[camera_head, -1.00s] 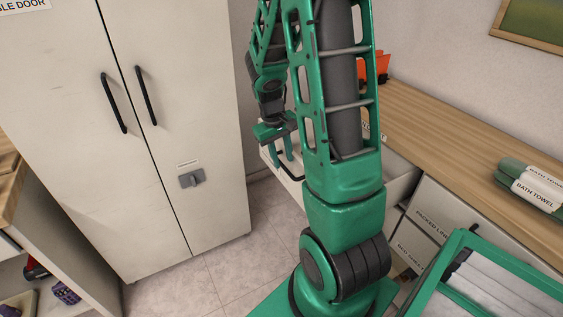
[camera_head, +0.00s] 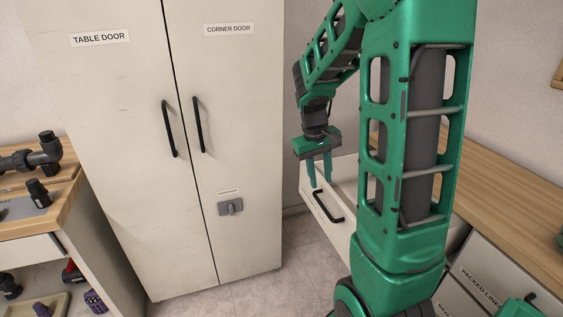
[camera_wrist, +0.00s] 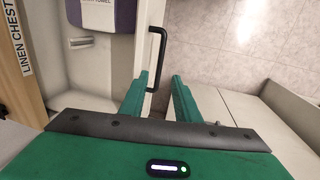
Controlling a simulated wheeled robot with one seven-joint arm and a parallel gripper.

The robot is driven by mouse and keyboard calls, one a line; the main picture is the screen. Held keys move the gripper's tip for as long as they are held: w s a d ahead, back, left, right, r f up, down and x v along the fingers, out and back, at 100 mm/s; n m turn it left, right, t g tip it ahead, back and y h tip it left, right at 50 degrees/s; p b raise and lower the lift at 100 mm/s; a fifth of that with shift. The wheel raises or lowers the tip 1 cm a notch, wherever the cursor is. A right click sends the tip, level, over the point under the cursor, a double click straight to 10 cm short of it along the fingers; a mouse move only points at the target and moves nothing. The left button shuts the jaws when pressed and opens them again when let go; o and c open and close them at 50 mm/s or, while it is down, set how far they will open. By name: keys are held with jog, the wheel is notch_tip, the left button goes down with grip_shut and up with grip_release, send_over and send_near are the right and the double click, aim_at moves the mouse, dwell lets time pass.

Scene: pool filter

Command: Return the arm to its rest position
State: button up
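My gripper (camera_head: 319,172) hangs at the end of my bent green arm, fingers pointing down, above and beside the front of a pulled-out drawer (camera_head: 345,224). The drawer's black handle (camera_head: 327,207) lies just below the fingertips in the head view. In the wrist view the handle (camera_wrist: 156,58) is close to the left finger; I cannot tell whether they touch. A purple folded towel (camera_wrist: 107,14) lies inside the drawer. My arm hides part of the drawer.
A tall white cabinet (camera_head: 212,110) with two shut doors stands left of the drawer. A wooden-topped bench with dark pipe fittings (camera_head: 38,156) is at far left. A wooden counter (camera_head: 500,165) runs along the right. Tiled floor (camera_wrist: 215,40) is clear ahead of the drawer.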

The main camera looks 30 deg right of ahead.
jog(key=s+a+r+m, duration=0.1)
jog(key=s+a+r, duration=0.1)
jog(key=s, duration=0.5)
jog(key=s+a+r+m+y, duration=0.1)
jog(key=s+a, duration=0.3)
jog(key=s, duration=0.3)
jog(key=s+a+r+m+y, duration=0.1)
jog(key=s+a+r, duration=0.1)
jog(key=s, duration=0.5)
jog(key=shift+s+a+r+m+t, duration=0.25)
jog(key=shift+a+r+m+t, duration=0.1)
jog(key=shift+a, duration=0.25)
jog(key=shift+w, duration=0.15)
jog(key=shift+w+f, duration=0.25)
jog(key=shift+w, duration=0.25)
